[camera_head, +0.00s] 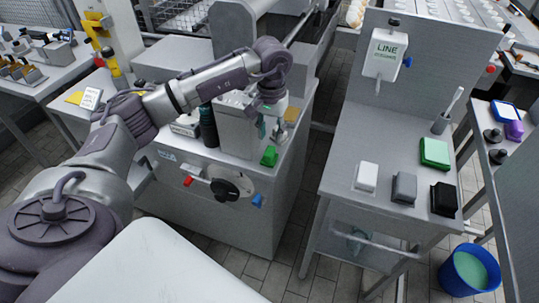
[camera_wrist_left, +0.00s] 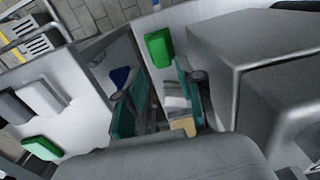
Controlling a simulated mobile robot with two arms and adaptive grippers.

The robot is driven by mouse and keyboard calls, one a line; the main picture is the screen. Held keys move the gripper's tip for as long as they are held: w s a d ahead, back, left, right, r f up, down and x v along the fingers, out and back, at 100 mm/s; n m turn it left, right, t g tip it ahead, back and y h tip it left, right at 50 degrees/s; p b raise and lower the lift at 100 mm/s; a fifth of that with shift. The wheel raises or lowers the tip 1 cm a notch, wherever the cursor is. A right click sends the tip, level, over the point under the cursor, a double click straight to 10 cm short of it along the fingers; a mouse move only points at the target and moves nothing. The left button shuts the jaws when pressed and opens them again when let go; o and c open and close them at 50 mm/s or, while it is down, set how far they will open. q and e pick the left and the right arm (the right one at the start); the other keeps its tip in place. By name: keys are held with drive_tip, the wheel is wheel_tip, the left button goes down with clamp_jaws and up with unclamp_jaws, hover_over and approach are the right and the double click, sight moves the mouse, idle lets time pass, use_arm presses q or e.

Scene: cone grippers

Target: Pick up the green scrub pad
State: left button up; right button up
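A green pad (camera_head: 269,156) lies at the front edge of the grey machine top, just below my left gripper (camera_head: 269,129) in the head view. A green block (camera_wrist_left: 158,48), which looks like the same pad, shows in the left wrist view beyond the fingertips. My left gripper (camera_wrist_left: 158,100) points down with its teal fingers apart and is not touching the pad. A second, flatter green pad (camera_head: 434,152) lies on the grey table at right; it also shows in the left wrist view (camera_wrist_left: 42,149). I cannot tell which green one is the scrub pad. My right gripper is not in view.
White (camera_head: 366,176), grey (camera_head: 404,188) and black (camera_head: 444,199) blocks lie on the right table (camera_head: 345,150). A grey box (camera_head: 236,130) and a dark bottle (camera_head: 208,125) stand close to my left gripper. A blue bucket (camera_head: 468,270) is on the floor.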

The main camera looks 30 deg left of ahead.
sight(270, 151)
use_arm(q)
wheel_tip(270, 151, down, 2)
drive_tip(key=shift+f, duration=0.1)
drive_tip(key=f, duration=0.1)
drive_tip(key=f+p, duration=0.1)
drive_tip(key=f, duration=0.2)
drive_tip(key=shift+s+f, duration=0.2)
drive_tip(key=shift+s, duration=0.05)
drive_tip(key=shift+f, duration=0.3)
clamp_jaws()
drive_tip(key=shift+r, duration=0.15)
